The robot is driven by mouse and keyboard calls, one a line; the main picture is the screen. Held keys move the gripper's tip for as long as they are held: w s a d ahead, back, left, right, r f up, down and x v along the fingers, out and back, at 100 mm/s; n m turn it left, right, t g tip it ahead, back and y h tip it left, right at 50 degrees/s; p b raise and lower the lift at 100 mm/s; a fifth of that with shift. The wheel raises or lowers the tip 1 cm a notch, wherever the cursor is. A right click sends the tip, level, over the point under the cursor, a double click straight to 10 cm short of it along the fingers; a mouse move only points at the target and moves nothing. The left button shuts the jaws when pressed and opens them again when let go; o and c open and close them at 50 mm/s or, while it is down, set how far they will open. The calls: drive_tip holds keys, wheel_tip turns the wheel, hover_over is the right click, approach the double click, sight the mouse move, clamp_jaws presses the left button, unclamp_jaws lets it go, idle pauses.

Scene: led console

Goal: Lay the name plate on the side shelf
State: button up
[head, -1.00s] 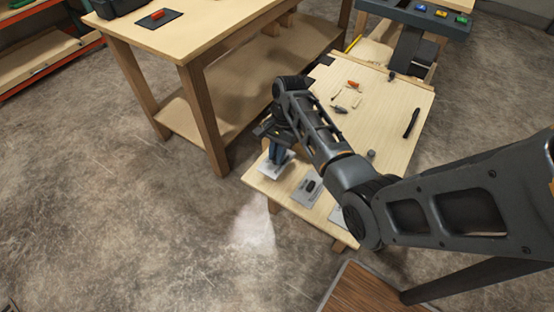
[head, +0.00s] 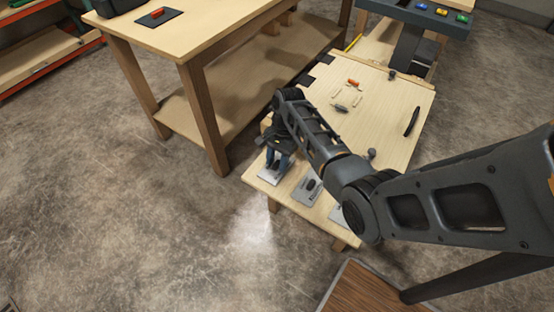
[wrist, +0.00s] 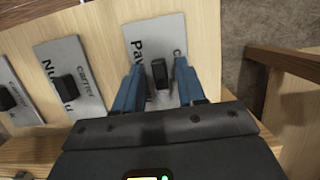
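Grey plates with black knobs lie in a row on the near end of a light wooden board (head: 385,135). My gripper (head: 277,160) is over the leftmost plate in the head view (head: 270,178). In the wrist view that plate (wrist: 172,32) is the rightmost one, with dark lettering partly hidden. My gripper (wrist: 159,66) is open, its blue fingers on either side of the plate's black knob (wrist: 158,74), with gaps showing. The plate lies flat on the wood. The middle plate (head: 305,193) is beside it, also seen in the wrist view (wrist: 62,62).
A larger wooden workbench (head: 200,45) stands to the left, close to the board. On the board lie a black handle (head: 411,121), a small grey knob (head: 371,154) and small loose parts. A console with coloured buttons (head: 425,12) is at the back.

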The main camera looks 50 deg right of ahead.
drive_tip(key=v, duration=1.2)
drive_tip(key=shift+r, duration=0.2)
drive_tip(key=shift+s+a+f, duration=0.1)
